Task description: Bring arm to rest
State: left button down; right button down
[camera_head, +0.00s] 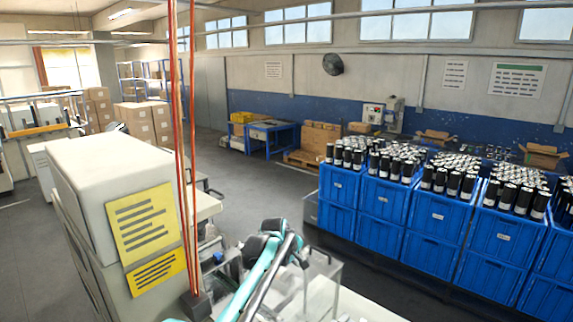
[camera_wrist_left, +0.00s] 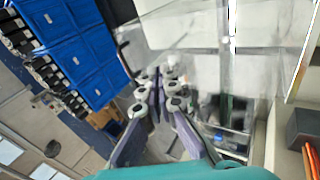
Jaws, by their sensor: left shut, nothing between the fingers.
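My left gripper (camera_wrist_left: 163,92) shows in the left wrist view with its two purple-grey fingers and white-and-black joints close together. It is shut and holds nothing. In the head view, a teal and black arm of mine (camera_head: 262,275) reaches up from the bottom edge, beside the cream machine cabinet (camera_head: 85,185) and in front of clear panels (camera_head: 322,275). The gripper itself cannot be made out clearly there. In the wrist view the clear panels (camera_wrist_left: 185,35) lie beyond the fingers. My right gripper is in neither view.
Blue crates (camera_head: 435,220) topped with black-and-white cans stand at the right and also show in the wrist view (camera_wrist_left: 75,50). Red cables (camera_head: 180,150) hang in front of the cabinet. Cardboard boxes (camera_head: 320,137) sit on a pallet behind. Open floor (camera_head: 245,185) lies between.

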pick_arm(q)
jog(key=s+a+f+m+t+y+b, duration=0.1)
jog(key=s+a+m+b, duration=0.3)
jog(key=s+a, duration=0.6)
jog(key=s+a+m+y+b, duration=0.1)
jog(key=s+a+b, duration=0.45)
jog(key=s, duration=0.85)
jog(key=s+a+f+m+b, duration=0.2)
jog(key=s+a+f+b, duration=0.1)
jog(key=s+f, duration=0.5)
jog(key=s+a+f+m+y+b, duration=0.1)
jog(key=s+a+f+b, duration=0.3)
jog(key=s+f, duration=0.4)
jog(key=s+m, duration=0.1)
jog(key=s, duration=0.3)
jog(key=shift+s+f+y+b, duration=0.15)
jog(key=shift+f+y+b, duration=0.15)
jog(key=shift+b, duration=0.05)
jog(key=shift+d, duration=0.1)
